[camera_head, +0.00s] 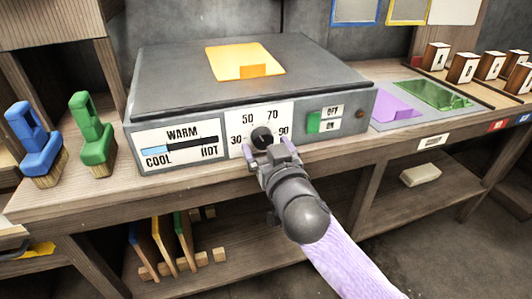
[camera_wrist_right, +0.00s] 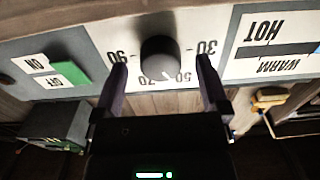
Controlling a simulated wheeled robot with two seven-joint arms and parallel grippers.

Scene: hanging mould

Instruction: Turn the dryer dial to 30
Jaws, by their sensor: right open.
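The dryer (camera_head: 170,75) is a grey box on the wooden bench. Its black round dial (camera_head: 262,137) sits on a white plate marked 30, 50, 70 and 90. In the right wrist view, which is upside down, the dial (camera_wrist_right: 160,55) shows a small white mark between 50 and 70. My right gripper (camera_head: 270,148) is open in front of the dial. In the wrist view its fingers (camera_wrist_right: 161,70) stand on either side of the dial, with gaps. The gripper partly hides the dial plate in the head view. My left gripper is not in view.
A green OFF/ON switch (camera_head: 313,122) is right of the dial, and a COOL-WARM-HOT gauge (camera_head: 180,146) is left. A yellow sheet (camera_head: 245,62) lies on the dryer top. Blue (camera_head: 35,130) and green (camera_head: 92,130) handled brushes stand at the left. Purple and green sheets lie at the right.

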